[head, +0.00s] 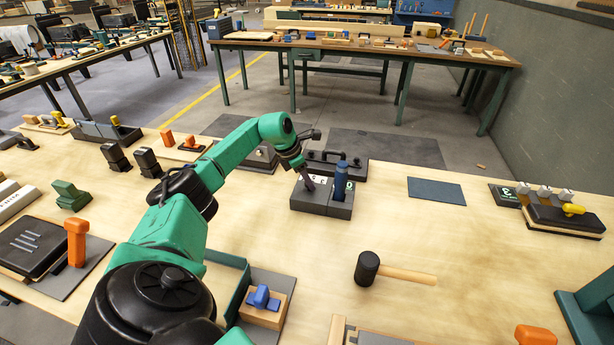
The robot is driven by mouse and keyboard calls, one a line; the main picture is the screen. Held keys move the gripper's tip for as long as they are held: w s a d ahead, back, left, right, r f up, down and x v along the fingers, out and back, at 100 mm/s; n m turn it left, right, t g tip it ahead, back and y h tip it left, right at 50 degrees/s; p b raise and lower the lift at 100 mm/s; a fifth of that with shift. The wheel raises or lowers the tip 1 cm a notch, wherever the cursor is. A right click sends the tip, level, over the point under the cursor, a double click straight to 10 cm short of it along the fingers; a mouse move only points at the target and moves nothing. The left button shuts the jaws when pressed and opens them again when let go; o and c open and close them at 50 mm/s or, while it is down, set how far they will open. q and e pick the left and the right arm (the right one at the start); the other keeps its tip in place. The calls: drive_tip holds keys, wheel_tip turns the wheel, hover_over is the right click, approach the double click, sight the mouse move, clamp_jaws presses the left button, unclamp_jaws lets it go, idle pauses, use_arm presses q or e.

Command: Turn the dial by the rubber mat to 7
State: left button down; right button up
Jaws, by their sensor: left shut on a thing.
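My left gripper (308,183) reaches down onto the left half of a dark box (322,208) in the middle of the bench. It is shut on a small part there, which I take to be the dial; the fingers and the small scale hide its shape and pointer. White marks show on the box's top beside the fingers, too small to read. A dark blue upright cylinder (341,177) stands on the box's right half, just right of the gripper. A flat dark mat (436,190) lies to the right, apart from the box. My right gripper is not in view.
A mallet (368,268) lies in front of the box. A dark case with a handle (338,163) stands close behind it. A blue knob on a wooden block (262,300) is near my left arm. The bench between box and mat is clear.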

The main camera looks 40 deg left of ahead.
use_arm(q)
drive_tip(key=n+p, duration=0.1)
drive_tip(key=n, duration=0.1)
drive_tip(key=n+y+p, duration=0.1)
drive_tip(key=n, duration=0.1)
drive_tip(key=n+y+p, duration=0.1)
drive_tip(key=n, duration=0.1)
drive_tip(key=shift+w+d+r+t, duration=0.1)
drive_tip(key=shift+d+r+t, duration=0.1)
drive_tip(key=shift+r+t, duration=0.15)
drive_tip(key=n+y+p, duration=0.1)
drive_tip(key=n, duration=0.3)
drive_tip(key=shift+d+f+y, duration=0.1)
drive_tip(key=shift+d+y, duration=0.05)
drive_tip(key=shift+y, duration=0.25)
drive_tip(key=shift+w+f+n+g+y, duration=0.1)
drive_tip(key=shift+n+g+y, duration=0.4)
drive_tip(key=shift+n, duration=0.7)
drive_tip(key=shift+d+n+g+y, duration=0.1)
drive_tip(key=shift+n+g+y, duration=0.3)
drive_tip(key=shift+n, duration=1)
drive_tip(key=c, duration=0.5)
unclamp_jaws()
drive_tip(key=shift+b, duration=0.3)
